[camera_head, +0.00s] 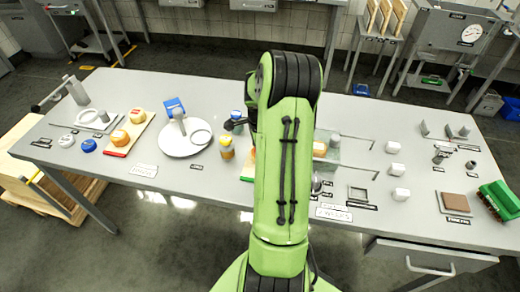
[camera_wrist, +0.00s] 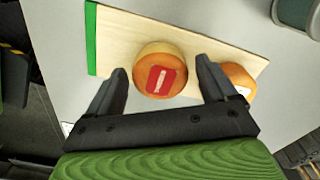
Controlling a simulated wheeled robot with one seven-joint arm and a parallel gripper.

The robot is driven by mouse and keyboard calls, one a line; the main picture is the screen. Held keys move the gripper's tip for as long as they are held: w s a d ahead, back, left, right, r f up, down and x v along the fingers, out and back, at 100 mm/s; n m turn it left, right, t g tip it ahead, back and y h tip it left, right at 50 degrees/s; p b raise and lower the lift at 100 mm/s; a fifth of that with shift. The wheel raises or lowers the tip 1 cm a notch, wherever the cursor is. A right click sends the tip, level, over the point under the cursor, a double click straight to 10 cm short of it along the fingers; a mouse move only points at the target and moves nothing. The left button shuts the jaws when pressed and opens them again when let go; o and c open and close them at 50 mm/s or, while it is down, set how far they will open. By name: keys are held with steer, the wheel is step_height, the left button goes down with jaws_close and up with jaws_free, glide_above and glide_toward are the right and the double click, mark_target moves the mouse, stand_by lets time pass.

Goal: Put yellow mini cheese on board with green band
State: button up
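In the wrist view, a pale wooden board (camera_wrist: 115,40) has a green band (camera_wrist: 91,40) along its left end. A round yellow-orange cheese with a red label (camera_wrist: 160,75) is over the board, between my fingers. A second orange cheese with a whitish label (camera_wrist: 238,78) sits to the right, partly behind my right finger. My gripper (camera_wrist: 161,72) is open, with a narrow gap on each side of the red-labelled cheese. I cannot tell how far the fingertips are above the board. In the head view, my arm hides the gripper and most of this board.
In the head view, a red-banded board (camera_head: 116,151) with two cheeses lies left on the table. A round white scale (camera_head: 185,143) and a yellow jar (camera_head: 226,148) stand left of my arm. White blocks (camera_head: 396,170) and a green brush (camera_head: 499,200) lie right.

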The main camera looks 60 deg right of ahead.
step_height(320, 180, up, 13)
steer(key=p, duration=0.2)
steer(key=shift+f+p, duration=0.2)
steer(key=shift+p, duration=0.15)
steer(key=w+a+r+n+t+h, duration=0.1)
steer(key=a+r+n, duration=0.45)
steer(key=a, duration=0.25)
steer(key=w+a+r+n+t+h, duration=0.1)
steer(key=a+r+n, duration=0.4)
steer(key=a, duration=0.4)
steer(key=s+a+n+t+y, duration=0.2)
steer(key=s+a+n+t, duration=0.1)
steer(key=s+a+n, duration=0.8)
steer(key=a+n, duration=0.4)
steer(key=shift+s+t, duration=0.2)
steer(key=shift+t, duration=0.1)
steer(key=shift+r+n, duration=0.1)
steer(key=shift+n, duration=0.15)
